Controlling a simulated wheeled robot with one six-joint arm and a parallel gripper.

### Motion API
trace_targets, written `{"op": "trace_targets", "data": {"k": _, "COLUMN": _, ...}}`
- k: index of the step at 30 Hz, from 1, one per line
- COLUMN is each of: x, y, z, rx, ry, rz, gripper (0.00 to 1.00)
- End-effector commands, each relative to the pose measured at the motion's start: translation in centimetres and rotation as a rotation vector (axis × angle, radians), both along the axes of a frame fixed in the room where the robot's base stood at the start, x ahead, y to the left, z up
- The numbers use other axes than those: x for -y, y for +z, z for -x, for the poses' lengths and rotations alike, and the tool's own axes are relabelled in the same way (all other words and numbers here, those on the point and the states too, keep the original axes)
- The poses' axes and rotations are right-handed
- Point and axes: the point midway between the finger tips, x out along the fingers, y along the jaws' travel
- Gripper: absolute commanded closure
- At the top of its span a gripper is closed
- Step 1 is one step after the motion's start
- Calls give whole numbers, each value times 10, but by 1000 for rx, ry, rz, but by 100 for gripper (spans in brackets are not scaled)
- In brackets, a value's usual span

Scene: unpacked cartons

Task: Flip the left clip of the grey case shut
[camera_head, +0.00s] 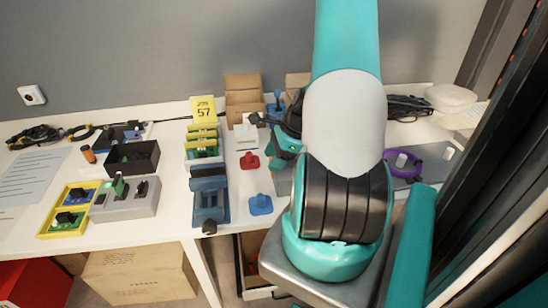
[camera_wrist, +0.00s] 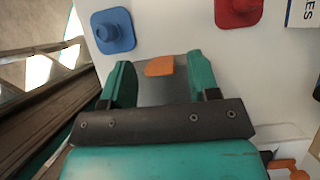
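The grey case (camera_wrist: 158,92) is mostly hidden by my gripper in the wrist view; part of its side (camera_head: 283,182) shows below my gripper in the head view. An orange clip (camera_wrist: 160,66) appears between my gripper's (camera_wrist: 160,72) teal fingertips, with a finger on either side of it. The fingers are apart, and I see no clear contact with the clip. A second orange clip (camera_wrist: 283,164) is partly visible at the lower right of the wrist view. In the head view my arm covers most of the case, and my gripper (camera_head: 285,152) is small and partly hidden.
A blue knobbed piece (camera_head: 261,204) and a red knobbed piece (camera_head: 249,161) lie on the white table left of the case. A blue vise-like block (camera_head: 209,198) stands further left. A purple ring (camera_head: 405,163) lies right of my arm. Cardboard boxes (camera_head: 243,97) stand behind.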

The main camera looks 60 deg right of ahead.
Motion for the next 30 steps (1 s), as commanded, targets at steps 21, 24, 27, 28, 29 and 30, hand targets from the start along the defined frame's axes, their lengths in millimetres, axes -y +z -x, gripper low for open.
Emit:
{"op": "trace_targets", "data": {"k": 21, "x": 34, "y": 95, "z": 38, "rx": 1, "ry": -4, "rz": 6, "gripper": 45}}
{"op": "trace_targets", "data": {"k": 24, "x": 41, "y": 115, "z": 47, "rx": 1, "ry": -4, "rz": 6, "gripper": 45}}
{"op": "trace_targets", "data": {"k": 27, "x": 47, "y": 132, "z": 54, "rx": 1, "ry": -2, "rz": 5, "gripper": 45}}
{"op": "trace_targets", "data": {"k": 28, "x": 48, "y": 136, "z": 56, "rx": 1, "ry": -2, "rz": 4, "gripper": 45}}
{"op": "trace_targets", "data": {"k": 29, "x": 49, "y": 139, "z": 57, "rx": 0, "ry": -1, "rz": 3, "gripper": 45}}
{"op": "trace_targets", "data": {"k": 30, "x": 51, "y": 143, "z": 59, "rx": 1, "ry": -2, "rz": 2, "gripper": 45}}
